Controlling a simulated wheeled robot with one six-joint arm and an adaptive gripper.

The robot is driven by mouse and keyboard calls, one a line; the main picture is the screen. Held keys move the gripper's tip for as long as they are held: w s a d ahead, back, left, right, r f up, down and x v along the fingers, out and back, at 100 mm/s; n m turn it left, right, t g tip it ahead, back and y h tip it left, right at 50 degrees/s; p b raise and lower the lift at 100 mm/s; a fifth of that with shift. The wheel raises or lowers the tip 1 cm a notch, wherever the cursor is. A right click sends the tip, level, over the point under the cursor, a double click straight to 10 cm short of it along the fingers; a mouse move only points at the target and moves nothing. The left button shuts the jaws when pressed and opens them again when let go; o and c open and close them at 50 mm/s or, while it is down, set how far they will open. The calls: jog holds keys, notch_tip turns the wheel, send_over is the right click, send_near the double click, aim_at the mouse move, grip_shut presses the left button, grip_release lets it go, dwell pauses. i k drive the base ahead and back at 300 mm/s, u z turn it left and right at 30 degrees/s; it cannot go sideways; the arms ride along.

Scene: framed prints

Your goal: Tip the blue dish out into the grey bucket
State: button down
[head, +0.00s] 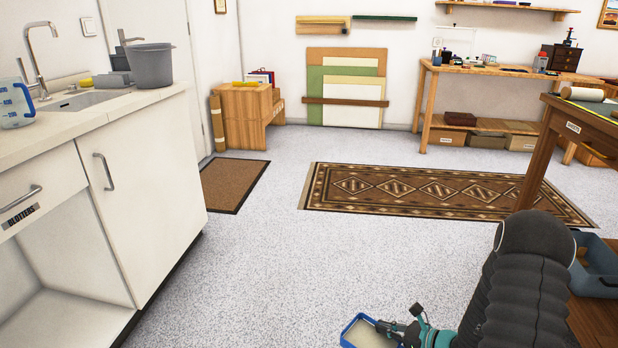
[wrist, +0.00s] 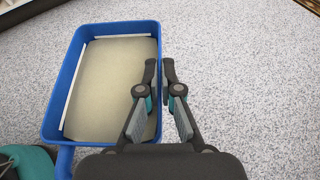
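The blue dish (head: 347,328) is at the bottom of the head view, above the speckled floor. In the wrist view the dish (wrist: 52,95) is rectangular and holds a flat, beige content. My gripper (head: 398,328) is at the dish's right side. In the wrist view my gripper (wrist: 159,72) is shut on the right wall, one finger inside the rim and one outside. The dish looks roughly level. The grey bucket (head: 150,66) stands upright on the counter at the left, beside the sink, far from the dish. Its inside is hidden.
The white counter (head: 150,95) carries a sink (head: 88,101), a tap (head: 40,60) and a blue-handled jug (head: 14,103). Open floor (head: 260,260) lies between counter and dish. A patterned rug (head: 440,190) is behind. A workbench (head: 540,150) and a blue-grey tray (head: 600,285) are at right.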

aim_at(151, 64)
jog(key=z, duration=0.4)
jog(key=i, duration=2.05)
jog(key=u, duration=0.25)
jog(key=i, duration=0.75)
jog(key=u, duration=1.05)
jog(key=i, duration=0.45)
jog(key=u, duration=1.05)
jog(key=i, duration=0.45)
jog(key=u, duration=0.3)
